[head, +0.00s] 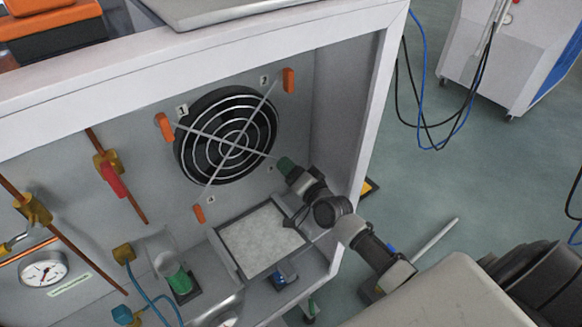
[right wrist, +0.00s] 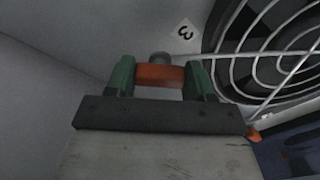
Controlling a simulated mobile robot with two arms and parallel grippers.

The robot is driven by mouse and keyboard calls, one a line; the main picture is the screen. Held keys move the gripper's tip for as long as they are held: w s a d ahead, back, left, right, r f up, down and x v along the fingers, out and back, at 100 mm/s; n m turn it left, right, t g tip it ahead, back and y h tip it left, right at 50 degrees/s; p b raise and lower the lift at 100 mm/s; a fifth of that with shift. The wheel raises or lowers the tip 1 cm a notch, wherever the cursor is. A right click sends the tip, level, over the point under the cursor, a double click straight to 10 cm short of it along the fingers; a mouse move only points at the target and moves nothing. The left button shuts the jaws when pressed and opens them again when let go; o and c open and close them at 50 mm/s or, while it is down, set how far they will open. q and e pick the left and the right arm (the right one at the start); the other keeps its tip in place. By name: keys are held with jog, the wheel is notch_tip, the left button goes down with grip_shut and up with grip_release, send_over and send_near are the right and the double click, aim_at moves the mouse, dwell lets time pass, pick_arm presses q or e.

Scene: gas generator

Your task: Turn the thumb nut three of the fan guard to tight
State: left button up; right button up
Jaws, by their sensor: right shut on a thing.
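The fan guard (head: 229,137) is a round wire grille over a black fan on the cabinet's back wall. Orange thumb nuts sit at its corners: one at label 1 (head: 164,127), one at label 2 (head: 288,80), and one at lower left, by label 4 (head: 198,213). My right gripper (head: 284,165) is at the guard's lower right corner and hides thumb nut three in the head view. In the right wrist view, its green fingers are shut on the orange thumb nut three (right wrist: 160,75), beside label 3 (right wrist: 184,33). My left gripper is not in view.
The cabinet's right side wall (head: 370,110) stands close to my right arm. A framed grey-white panel (head: 262,238) lies below the fan. Copper pipes, a red-handled valve (head: 112,178) and a gauge (head: 43,271) are at left.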

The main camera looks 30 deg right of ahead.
jog(key=m, duration=0.3)
jog(key=shift+m, duration=2)
jog(key=o, duration=0.9)
jog(key=shift+s, duration=0.1)
